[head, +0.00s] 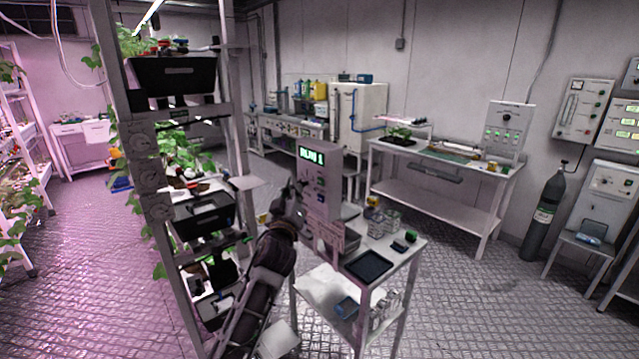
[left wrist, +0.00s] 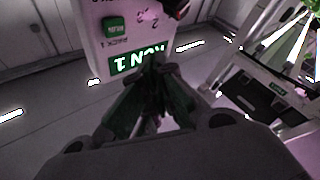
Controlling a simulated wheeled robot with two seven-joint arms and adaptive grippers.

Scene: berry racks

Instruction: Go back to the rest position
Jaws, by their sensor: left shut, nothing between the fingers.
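My left arm rises from the bottom of the head view, and my left gripper (head: 297,192) is at the left edge of a grey control box (head: 322,190) with a lit green display. In the left wrist view the fingers of my left gripper (left wrist: 154,88) are together and empty. The control box (left wrist: 115,40) is just beyond them, upside down, with a green button (left wrist: 113,25) and the lit display (left wrist: 138,58). I cannot tell whether the fingertips touch the box. My right gripper is not in view.
A tall rack (head: 150,190) with black crates (head: 205,228) and berry plants stands left of my arm. A small trolley (head: 405,262) with a black tablet and bottles is right of it. A long bench (head: 440,160) and gas cylinder (head: 545,215) stand further right. The floor at lower right is clear.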

